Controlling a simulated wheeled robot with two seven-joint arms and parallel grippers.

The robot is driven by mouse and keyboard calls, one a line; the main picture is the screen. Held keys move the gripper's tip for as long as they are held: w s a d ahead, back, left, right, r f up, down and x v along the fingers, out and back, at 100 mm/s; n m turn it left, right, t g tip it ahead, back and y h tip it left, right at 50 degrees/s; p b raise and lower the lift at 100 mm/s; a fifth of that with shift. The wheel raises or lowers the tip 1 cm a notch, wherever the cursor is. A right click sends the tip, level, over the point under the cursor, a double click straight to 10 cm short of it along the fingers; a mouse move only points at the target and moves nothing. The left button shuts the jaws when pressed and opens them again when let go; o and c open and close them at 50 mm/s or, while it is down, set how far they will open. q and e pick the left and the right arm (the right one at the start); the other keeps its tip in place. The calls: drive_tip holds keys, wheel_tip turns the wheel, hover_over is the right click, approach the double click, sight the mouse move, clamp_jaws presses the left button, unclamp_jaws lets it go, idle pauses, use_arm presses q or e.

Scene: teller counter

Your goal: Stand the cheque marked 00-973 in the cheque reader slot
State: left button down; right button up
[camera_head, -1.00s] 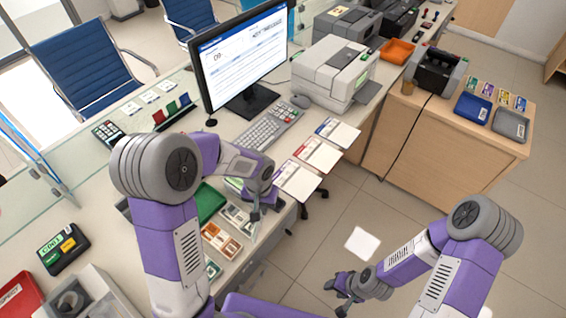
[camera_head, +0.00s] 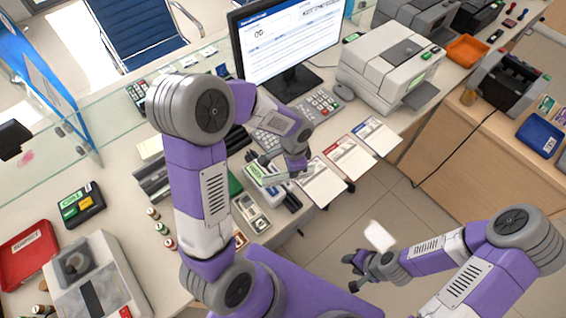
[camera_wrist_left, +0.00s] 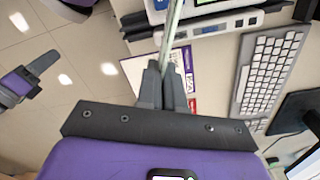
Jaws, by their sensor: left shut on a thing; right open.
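My left gripper (camera_head: 298,168) is above the counter, just left of the nearest printed sheet. In the left wrist view its fingers (camera_wrist_left: 168,88) are shut on a thin pale greenish slip, the cheque (camera_wrist_left: 173,35), seen edge-on and sticking out beyond the fingertips. Its marking cannot be read. My right gripper (camera_head: 358,262) is open and empty over the floor.
Printed sheets (camera_head: 350,157) lie along the counter's front edge. A keyboard (camera_head: 268,143), monitor (camera_head: 285,45) and printer (camera_head: 392,60) stand behind. A coin tray (camera_head: 250,213) is near the front. A grey machine (camera_head: 100,285) and red tray (camera_head: 28,255) are at the left.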

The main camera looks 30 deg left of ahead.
sight(283, 181)
use_arm(q)
drive_tip(key=r+m, duration=0.1)
drive_tip(key=m, duration=0.3)
drive_tip(key=s+a+r+m, duration=0.1)
drive_tip(key=m, duration=0.4)
drive_tip(key=a+m+p, duration=0.1)
drive_tip(key=m, duration=0.3)
drive_tip(key=shift+s+a+r, duration=0.25)
drive_tip(key=shift+s+r, duration=0.1)
drive_tip(key=shift+r, duration=0.05)
drive_tip(key=shift+f, duration=0.15)
drive_tip(key=shift+f+b, duration=2.25)
drive_tip(key=shift+b, duration=0.05)
drive_tip(key=shift+f+b, duration=1.65)
drive_tip(key=shift+f, duration=0.6)
drive_tip(key=c, duration=1.2)
unclamp_jaws()
